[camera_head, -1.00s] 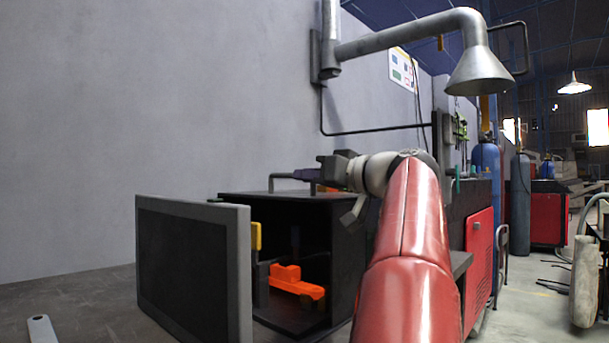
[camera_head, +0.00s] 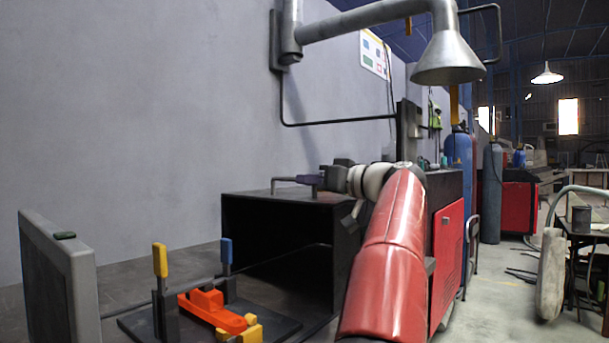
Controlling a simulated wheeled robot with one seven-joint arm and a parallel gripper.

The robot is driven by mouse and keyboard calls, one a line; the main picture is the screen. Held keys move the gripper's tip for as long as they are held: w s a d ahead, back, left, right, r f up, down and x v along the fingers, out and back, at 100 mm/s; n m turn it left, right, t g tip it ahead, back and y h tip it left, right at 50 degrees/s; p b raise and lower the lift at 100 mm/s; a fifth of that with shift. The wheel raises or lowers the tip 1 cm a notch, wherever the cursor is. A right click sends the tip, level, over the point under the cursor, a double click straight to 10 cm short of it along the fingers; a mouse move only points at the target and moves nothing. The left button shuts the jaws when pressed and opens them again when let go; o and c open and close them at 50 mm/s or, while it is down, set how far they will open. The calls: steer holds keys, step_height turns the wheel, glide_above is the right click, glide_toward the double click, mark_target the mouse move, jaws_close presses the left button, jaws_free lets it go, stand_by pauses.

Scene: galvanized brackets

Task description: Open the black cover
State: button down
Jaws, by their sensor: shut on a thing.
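The black cover (camera_head: 278,203) is a dark box-shaped hood with its near end open and a bar handle (camera_head: 286,179) on top. My gripper (camera_head: 312,180) is at the handle's right end, shut on it; the exact contact is small and partly hidden. In front of the cover's opening lies a dark base plate (camera_head: 275,326). It carries an orange part (camera_head: 208,302), yellow-tipped (camera_head: 160,261) and blue-tipped (camera_head: 226,251) uprights, and a yellow block (camera_head: 250,329). My red arm hides the cover's right side.
A grey-framed panel (camera_head: 80,290) stands upright at the left of the grey bench. A metal extraction hood (camera_head: 445,60) hangs above on a pipe. A red cabinet (camera_head: 446,265) stands behind my arm. Open floor (camera_head: 500,300) lies to the right.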

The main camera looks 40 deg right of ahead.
mark_target(345, 200)
steer(key=shift+d, duration=0.45)
steer(key=c, duration=1.5)
jaws_free()
steer(key=s, duration=0.5)
steer(key=s+d, duration=0.1)
steer(key=s, duration=0.1)
steer(key=shift+s+b, duration=0.35)
steer(key=shift+b, duration=0.05)
